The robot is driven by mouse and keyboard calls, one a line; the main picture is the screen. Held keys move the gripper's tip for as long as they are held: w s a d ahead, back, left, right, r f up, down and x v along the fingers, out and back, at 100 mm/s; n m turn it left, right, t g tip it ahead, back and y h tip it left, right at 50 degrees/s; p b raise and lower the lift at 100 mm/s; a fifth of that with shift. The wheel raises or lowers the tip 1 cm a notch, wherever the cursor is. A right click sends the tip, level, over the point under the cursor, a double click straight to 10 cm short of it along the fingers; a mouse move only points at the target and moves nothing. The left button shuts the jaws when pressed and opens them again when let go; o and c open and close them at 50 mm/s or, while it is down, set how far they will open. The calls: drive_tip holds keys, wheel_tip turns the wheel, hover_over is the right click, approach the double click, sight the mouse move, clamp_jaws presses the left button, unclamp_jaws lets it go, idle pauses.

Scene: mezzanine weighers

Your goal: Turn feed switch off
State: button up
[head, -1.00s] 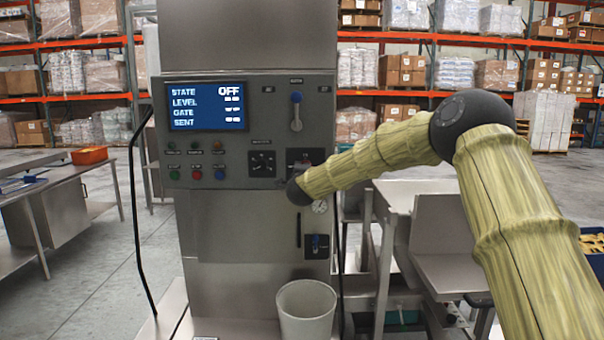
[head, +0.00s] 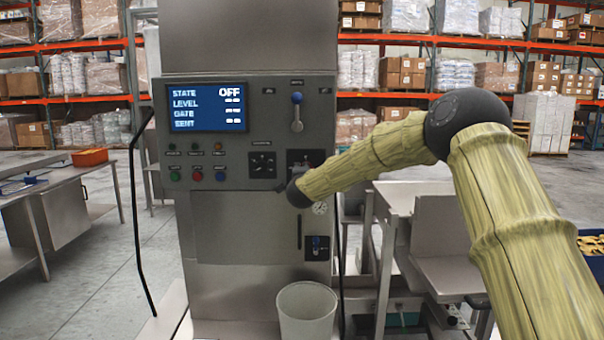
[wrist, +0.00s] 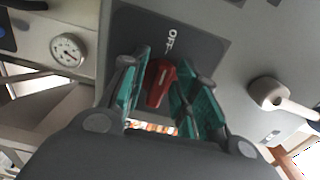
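The feed switch is a red handle (wrist: 161,84) on a dark plate (wrist: 200,42) marked OFF in the wrist view. The handle lies roughly in line with the OFF lettering. My gripper (wrist: 160,92) has its teal-padded fingers spread on both sides of the handle. A narrow gap shows on the left; contact on the right cannot be told. In the head view the switch plate (head: 318,156) is partly covered by my gripper and wrist, and the handle is hidden. The screen (head: 207,106) reads STATE OFF.
A blue-knobbed lever (head: 297,112) is above the switch, and a round gauge (wrist: 68,50) is nearby. Coloured buttons (head: 197,176) and a dial (head: 262,165) are to the left. A bin (head: 306,310) stands below. A steel table (head: 400,195) is at right.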

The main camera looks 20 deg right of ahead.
idle(0.3)
drive_tip(key=v, duration=1.2)
